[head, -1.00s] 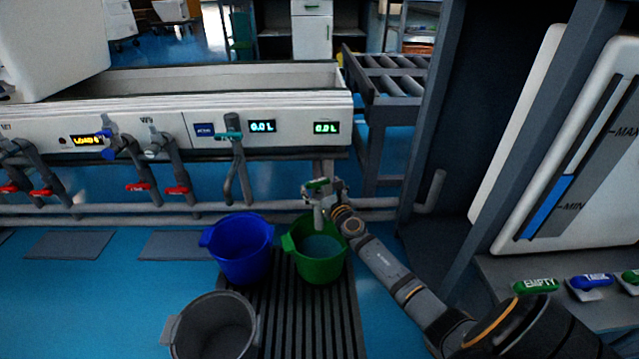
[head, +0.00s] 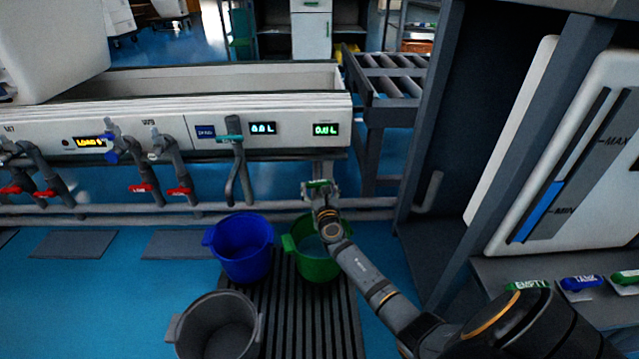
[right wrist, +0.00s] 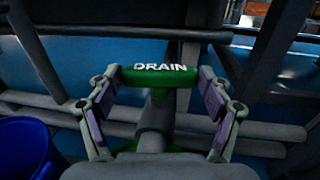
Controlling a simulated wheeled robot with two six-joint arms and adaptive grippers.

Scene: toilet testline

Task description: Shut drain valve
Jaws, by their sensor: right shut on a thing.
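The drain valve has a green handle (right wrist: 160,76) marked DRAIN, which lies level across the picture in the right wrist view, on top of a grey spout (right wrist: 155,135). In the head view the handle shows as a small green bar (head: 318,183) below the right end of the trough. My right gripper (head: 320,190) is shut on the handle, with one finger at each end of it in the right wrist view (right wrist: 160,92). The green bucket (head: 318,262) stands under the spout with liquid in it. My left gripper is not in view.
A blue bucket (head: 243,248) and a grey bucket (head: 218,328) stand beside the green one on and near a dark floor grate (head: 295,325). Red-handled valves (head: 140,188) and pipes line the left. A dark post (head: 432,130) and a tank (head: 580,150) stand right.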

